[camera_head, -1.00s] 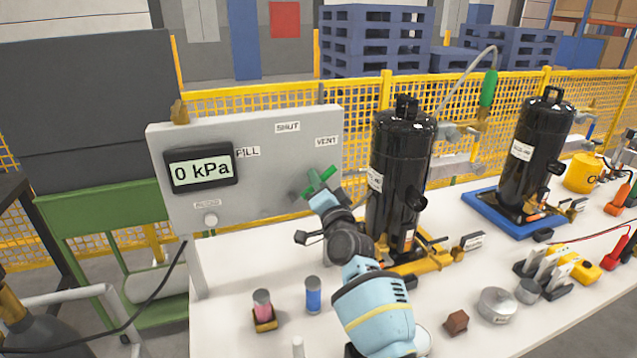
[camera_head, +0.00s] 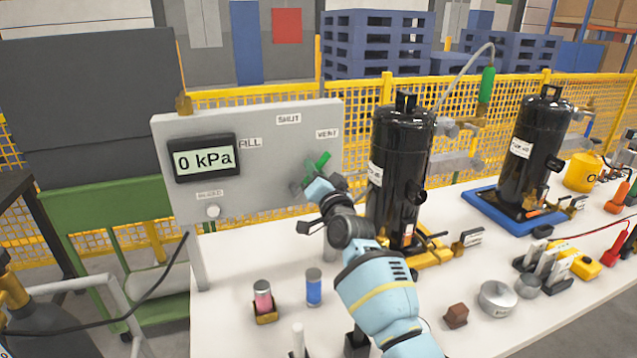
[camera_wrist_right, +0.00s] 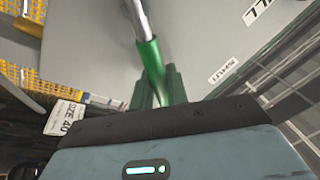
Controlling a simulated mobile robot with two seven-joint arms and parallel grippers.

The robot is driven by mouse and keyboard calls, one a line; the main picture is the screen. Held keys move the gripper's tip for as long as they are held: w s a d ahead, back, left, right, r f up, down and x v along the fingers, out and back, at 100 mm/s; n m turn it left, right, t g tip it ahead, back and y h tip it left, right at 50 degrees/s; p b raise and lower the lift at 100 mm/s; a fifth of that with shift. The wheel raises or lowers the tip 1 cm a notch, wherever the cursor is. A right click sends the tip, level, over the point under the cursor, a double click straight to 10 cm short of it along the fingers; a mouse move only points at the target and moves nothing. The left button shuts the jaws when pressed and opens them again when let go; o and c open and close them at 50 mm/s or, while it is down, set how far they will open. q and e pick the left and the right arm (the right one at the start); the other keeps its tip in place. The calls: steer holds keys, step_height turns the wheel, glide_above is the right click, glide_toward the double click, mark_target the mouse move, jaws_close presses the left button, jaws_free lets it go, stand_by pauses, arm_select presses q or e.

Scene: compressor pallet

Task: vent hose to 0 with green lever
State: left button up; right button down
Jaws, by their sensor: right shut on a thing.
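The grey panel (camera_head: 265,165) carries a display (camera_head: 204,158) that reads 0 kPa. It has FILL, SHUT and VENT labels, with VENT (camera_head: 327,133) at the upper right. The green lever (camera_head: 321,161) is in front of the panel, just below the VENT label and pointing up towards it. My right gripper (camera_head: 317,182) is shut on the lever and partly hides it. The right wrist view also shows the green lever (camera_wrist_right: 153,65) between the fingers, with a metal rod running up from it. My left gripper is not in view.
A black compressor (camera_head: 401,160) stands close to the right of my right arm. Another sits on a blue base (camera_head: 484,208). A pink vial (camera_head: 263,297) and a blue vial (camera_head: 313,290) stand on the white table (camera_head: 230,325) in front of the panel.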

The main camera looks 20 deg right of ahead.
steer(key=shift+a+r+n, duration=0.15)
steer(key=shift+a+n, duration=0.05)
steer(key=shift+n, duration=0.4)
steer(key=shift+a+r+n+y, duration=0.3)
steer(key=shift+n+y, duration=0.1)
steer(key=shift+n, duration=0.1)
steer(key=a+n, duration=0.1)
steer(key=n, duration=0.1)
steer(key=a+r+n+y+p, duration=0.1)
steer(key=n, duration=0.1)
steer(key=shift+g, duration=0.4)
steer(key=shift+a+n+y+p, duration=0.3)
steer(key=shift+a+n+p, duration=0.15)
steer(key=shift+n, duration=0.65)
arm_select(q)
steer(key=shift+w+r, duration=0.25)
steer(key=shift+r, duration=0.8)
arm_select(e)
steer(key=shift+a+n+g, duration=0.3)
steer(key=shift+n+g, duration=0.1)
steer(key=shift+n, duration=0.1)
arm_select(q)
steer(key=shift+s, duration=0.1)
arm_select(e)
steer(key=shift+f, duration=0.1)
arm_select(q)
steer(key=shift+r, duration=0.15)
